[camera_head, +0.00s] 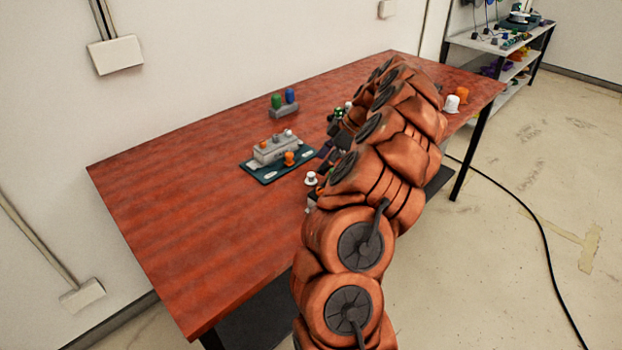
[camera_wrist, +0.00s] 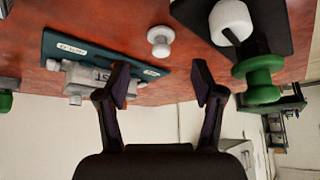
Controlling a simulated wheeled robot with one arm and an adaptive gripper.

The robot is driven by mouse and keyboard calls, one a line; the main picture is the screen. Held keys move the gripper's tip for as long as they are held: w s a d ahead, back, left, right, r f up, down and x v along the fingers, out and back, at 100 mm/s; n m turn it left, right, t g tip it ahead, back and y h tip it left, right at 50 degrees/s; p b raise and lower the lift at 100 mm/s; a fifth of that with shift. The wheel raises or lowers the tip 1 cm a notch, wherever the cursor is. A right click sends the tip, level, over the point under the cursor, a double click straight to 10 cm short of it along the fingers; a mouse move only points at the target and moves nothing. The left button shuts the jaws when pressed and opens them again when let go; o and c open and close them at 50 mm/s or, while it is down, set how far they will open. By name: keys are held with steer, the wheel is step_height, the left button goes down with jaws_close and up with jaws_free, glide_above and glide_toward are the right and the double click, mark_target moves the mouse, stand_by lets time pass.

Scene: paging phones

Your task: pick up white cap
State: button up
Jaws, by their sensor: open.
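A small white cap (camera_head: 311,178) stands on the red wooden table beside the dark teal board, close to my arm. In the wrist view a white cap (camera_wrist: 160,40) stands on the table just beyond the gap between my fingers, apart from them. My gripper (camera_wrist: 162,78) is open and empty, with its two dark fingers spread. In the head view my arm hides much of the gripper. Another white cap (camera_wrist: 232,20) is on a black tray at the upper right of the wrist view. A larger white cap (camera_head: 452,104) stands at the table's right end.
The teal board (camera_head: 262,178) carries a grey block with small caps; an orange cap (camera_head: 289,158) is by it. A grey holder (camera_head: 284,109) bears green and blue caps behind. The table's left side is clear.

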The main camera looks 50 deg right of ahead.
mark_target(311, 174)
steer(key=shift+p+x, duration=0.7)
steer(key=shift+x, duration=0.65)
steer(key=p+x, duration=0.1)
steer(key=x, duration=0.2)
steer(key=shift+w+a+f, duration=0.1)
steer(key=shift+a+f, duration=0.05)
steer(key=shift+a, duration=0.05)
steer(key=c, duration=0.9)
